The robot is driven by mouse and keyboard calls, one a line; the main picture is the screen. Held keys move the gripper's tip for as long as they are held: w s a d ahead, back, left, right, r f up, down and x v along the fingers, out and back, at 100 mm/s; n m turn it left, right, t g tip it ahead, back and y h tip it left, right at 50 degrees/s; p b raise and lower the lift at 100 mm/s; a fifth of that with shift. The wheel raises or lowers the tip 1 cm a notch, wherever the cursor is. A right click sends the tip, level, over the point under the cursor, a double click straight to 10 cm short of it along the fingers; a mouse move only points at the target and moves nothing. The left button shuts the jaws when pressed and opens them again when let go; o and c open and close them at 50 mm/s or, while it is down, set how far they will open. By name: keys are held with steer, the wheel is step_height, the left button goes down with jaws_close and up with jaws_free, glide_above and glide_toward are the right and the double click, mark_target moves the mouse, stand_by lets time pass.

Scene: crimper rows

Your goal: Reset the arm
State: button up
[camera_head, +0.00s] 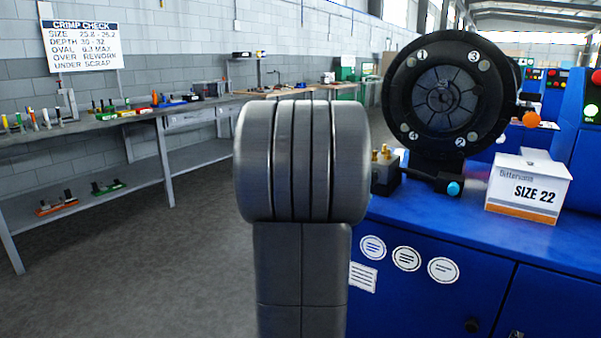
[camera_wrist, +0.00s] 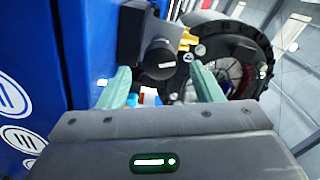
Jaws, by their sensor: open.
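My gripper (camera_wrist: 160,72) shows in the wrist view with its two pale green fingers spread wide apart. It is open, and I see nothing held between the fingers. Beyond the fingertips are a dark block with a round black end (camera_wrist: 160,60), brass fittings and the black ring of the crimper (camera_wrist: 237,50). I cannot tell how far the fingers are from them. In the head view my grey arm stands upright in the middle and my gripper is hidden. The round black crimper head (camera_head: 405,100) with numbered marks stands to the right of my arm.
The crimper stands on a blue cabinet (camera_head: 440,300). A white box marked SIZE 22 (camera_head: 530,187) and brass fittings (camera_head: 381,153) on a dark block are on its top. A grey workbench (camera_head: 140,112) with small tools runs along the left wall. The floor (camera_head: 130,260) between is clear.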

steer(key=x, duration=0.4)
steer(key=shift+w+d, duration=0.25)
steer(key=shift+w, duration=0.1)
steer(key=shift+s+a, duration=0.1)
